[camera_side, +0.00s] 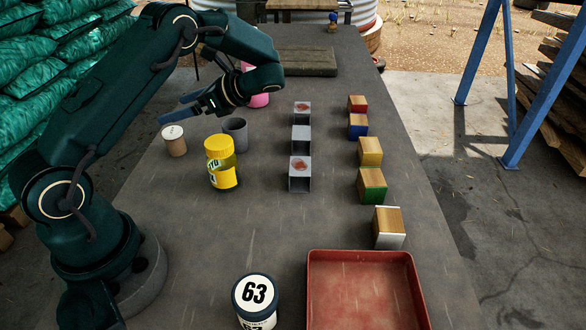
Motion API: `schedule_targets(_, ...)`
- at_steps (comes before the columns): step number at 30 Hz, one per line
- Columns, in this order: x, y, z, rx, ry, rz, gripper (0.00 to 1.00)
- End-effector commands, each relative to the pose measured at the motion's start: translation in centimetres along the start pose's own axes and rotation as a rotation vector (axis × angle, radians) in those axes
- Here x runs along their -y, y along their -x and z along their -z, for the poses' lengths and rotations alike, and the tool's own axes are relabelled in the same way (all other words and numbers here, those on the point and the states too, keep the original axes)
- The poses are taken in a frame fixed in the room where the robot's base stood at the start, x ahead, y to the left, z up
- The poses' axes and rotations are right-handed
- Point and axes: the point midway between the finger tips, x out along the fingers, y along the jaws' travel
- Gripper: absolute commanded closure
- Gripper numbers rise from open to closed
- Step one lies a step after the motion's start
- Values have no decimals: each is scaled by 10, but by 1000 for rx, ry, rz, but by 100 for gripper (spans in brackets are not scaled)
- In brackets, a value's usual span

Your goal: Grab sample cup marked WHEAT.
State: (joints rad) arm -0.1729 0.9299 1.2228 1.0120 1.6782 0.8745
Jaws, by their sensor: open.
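No marking that reads WHEAT can be made out. A small tan cup (175,147) with a white top stands upright at the left of the table; the dark marks on its top are too small to read. A plain grey cup (236,134) stands to its right, behind a yellow jar (221,166) with partly legible lettering. Three small grey boxes (300,180) stand in a row mid-table, two with reddish material on top. My gripper (173,109) is open and empty, above and apart from the tan cup, its fingers pointing left.
A white tin marked 63 (256,301) and a red tray (366,256) stand at the front. Several wooden blocks with coloured faces (370,152) line the right. A pink object (257,99) is partly hidden behind my arm. The table (205,240) is clear at front left.

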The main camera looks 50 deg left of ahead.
Motion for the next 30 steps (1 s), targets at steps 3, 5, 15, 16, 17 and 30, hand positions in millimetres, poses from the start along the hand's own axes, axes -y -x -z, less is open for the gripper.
schedule_targets(3,-1,-11,25,2,-7,-3,7)
schedule_targets(5,-1,-15,36,1,-5,-2,7)
schedule_targets(15,0,-45,51,-1,1,-1,7)
schedule_targets(16,0,-47,51,-1,2,-1,7)
schedule_targets(17,0,-49,51,-1,2,-1,7)
schedule_targets(30,0,-96,51,-2,1,0,7)
